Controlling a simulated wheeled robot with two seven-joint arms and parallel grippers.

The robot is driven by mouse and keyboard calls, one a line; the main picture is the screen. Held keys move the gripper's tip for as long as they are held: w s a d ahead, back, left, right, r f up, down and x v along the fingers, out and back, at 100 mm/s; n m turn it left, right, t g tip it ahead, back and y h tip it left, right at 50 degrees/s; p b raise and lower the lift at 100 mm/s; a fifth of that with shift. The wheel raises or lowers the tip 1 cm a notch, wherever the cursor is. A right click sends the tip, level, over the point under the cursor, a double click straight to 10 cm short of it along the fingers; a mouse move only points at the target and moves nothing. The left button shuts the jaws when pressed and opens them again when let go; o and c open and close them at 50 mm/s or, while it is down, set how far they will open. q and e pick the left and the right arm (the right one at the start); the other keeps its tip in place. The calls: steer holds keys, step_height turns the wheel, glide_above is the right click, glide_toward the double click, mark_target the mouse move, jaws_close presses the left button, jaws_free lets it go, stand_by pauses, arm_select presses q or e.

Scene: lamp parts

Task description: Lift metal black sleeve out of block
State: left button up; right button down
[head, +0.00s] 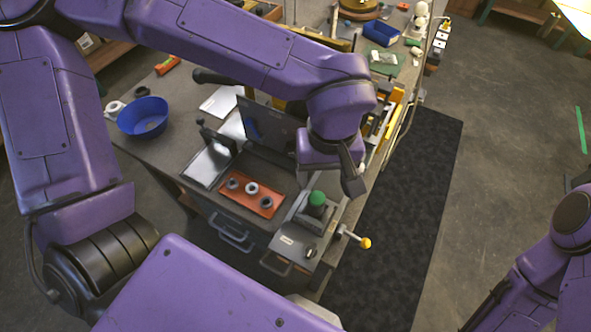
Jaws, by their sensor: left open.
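An orange-red block (240,200) lies on the bench front with three small round parts in a row. The left one (232,184) and the right one (266,202) look dark. The middle one (252,188) looks paler. I cannot tell for sure which part is the black metal sleeve. My left gripper (352,180) points down, open, to the right of the block and above the bench's right edge. It is apart from these parts, and its fingers are seen edge-on. My right arm shows at the lower right, with its gripper out of view.
A dark upright panel (266,124) stands behind the block. A blue bowl (143,117) is at left. A yellow-knobbed lever (364,243) sticks out at right.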

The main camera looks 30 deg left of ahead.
mark_target(317, 198)
arm_select(q)
steer(key=f, duration=0.9)
steer(key=shift+s+a+f, duration=0.3)
steer(key=shift+f, duration=0.05)
steer(key=shift+d+f, duration=0.15)
steer(key=shift+f, duration=0.25)
steer(key=c, duration=1.2)
